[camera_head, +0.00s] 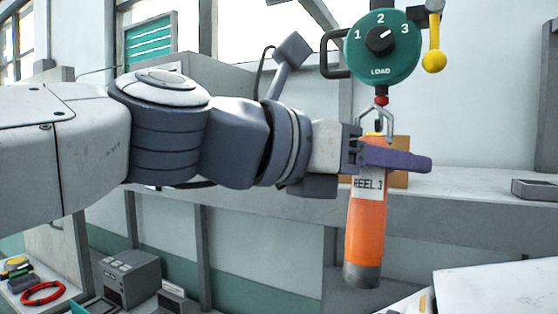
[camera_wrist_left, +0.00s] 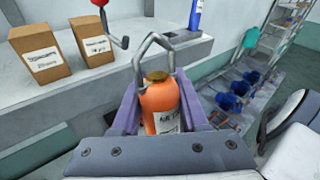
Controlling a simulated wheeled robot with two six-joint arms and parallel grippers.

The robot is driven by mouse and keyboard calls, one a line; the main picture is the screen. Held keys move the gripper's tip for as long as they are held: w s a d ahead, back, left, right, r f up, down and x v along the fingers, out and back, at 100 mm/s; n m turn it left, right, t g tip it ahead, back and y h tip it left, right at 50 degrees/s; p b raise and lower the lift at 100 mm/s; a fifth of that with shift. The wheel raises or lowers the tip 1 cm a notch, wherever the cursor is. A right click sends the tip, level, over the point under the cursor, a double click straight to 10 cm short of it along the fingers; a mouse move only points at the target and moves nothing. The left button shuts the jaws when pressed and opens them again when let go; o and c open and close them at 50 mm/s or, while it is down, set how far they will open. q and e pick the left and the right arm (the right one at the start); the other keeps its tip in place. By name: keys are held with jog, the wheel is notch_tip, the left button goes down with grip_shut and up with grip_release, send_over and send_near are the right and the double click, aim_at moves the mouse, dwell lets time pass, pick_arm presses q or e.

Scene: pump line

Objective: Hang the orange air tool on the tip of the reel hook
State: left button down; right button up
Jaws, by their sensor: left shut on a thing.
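The orange air tool (camera_head: 366,232) hangs upright with a "REEL 3" label, a dark lower end and a grey wire bail (camera_head: 362,118) on top. My left gripper (camera_head: 392,157) is shut around its upper body; the purple fingers also flank it in the left wrist view (camera_wrist_left: 160,103). The green reel (camera_head: 383,46), with a dial marked 1, 2, 3 and LOAD, is above the tool. The reel hook (camera_wrist_left: 117,36) hangs below a red piece, left of the bail and apart from it in the left wrist view. My right gripper is not in view.
A yellow ball (camera_head: 434,61) hangs from a lever at the reel's right. Two cardboard boxes (camera_wrist_left: 40,52) and a blue can (camera_wrist_left: 195,14) stand on the grey bench. A grey tray (camera_head: 535,189) lies on the bench at right.

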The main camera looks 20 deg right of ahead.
pick_arm(q)
jog(key=w+d+f, duration=0.1)
jog(key=w+d, duration=0.3)
jog(key=d, duration=0.1)
jog(key=shift+w+d+f, duration=0.15)
jog(key=shift+w+d, duration=0.05)
jog(key=shift+w, duration=0.1)
dwell(0.8)
jog(key=shift+f, duration=0.1)
dwell(0.5)
jog(key=shift+c, duration=1.7)
grip_release()
jog(key=shift+f, duration=0.1)
